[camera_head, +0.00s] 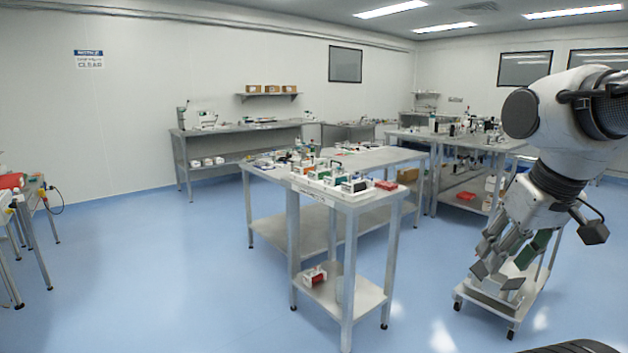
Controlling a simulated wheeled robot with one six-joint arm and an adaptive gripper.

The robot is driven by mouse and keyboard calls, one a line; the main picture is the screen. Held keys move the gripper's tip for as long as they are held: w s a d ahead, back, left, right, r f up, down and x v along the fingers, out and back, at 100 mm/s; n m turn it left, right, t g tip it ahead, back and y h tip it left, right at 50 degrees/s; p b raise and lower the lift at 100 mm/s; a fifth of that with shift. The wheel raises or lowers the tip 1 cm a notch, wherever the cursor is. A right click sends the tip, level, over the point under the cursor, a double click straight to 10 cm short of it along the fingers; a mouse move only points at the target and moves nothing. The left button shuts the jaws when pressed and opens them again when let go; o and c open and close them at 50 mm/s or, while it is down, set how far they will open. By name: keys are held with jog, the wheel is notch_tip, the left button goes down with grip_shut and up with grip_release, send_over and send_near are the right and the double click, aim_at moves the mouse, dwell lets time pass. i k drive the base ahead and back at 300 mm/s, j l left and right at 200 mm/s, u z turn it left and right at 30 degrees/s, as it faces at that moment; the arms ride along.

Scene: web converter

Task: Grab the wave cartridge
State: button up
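My gripper (497,276) hangs at the right, pointing down and to the left, in front of a small white wheeled trolley. Its fingers overlap the trolley in the picture, so I cannot tell whether they are open or shut. A dark green piece (534,248) shows beside the fingers; I cannot tell whether it touches them. I cannot single out the wave cartridge. Several small boxes and devices (330,175) stand on the near steel table, too small to identify. A red and white unit (315,277) sits on that table's lower shelf.
The near steel table (352,202) stands at the centre, with a red box (386,185) on its right end. The trolley (500,300) is at the right. Benches line the back, and another table edge (28,225) is at far left. Blue floor (150,270) is clear at left.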

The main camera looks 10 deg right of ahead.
aim_at(332, 182)
jog(key=i, duration=1.3)
jog(key=i+z, duration=0.15)
jog(key=i, duration=1.15)
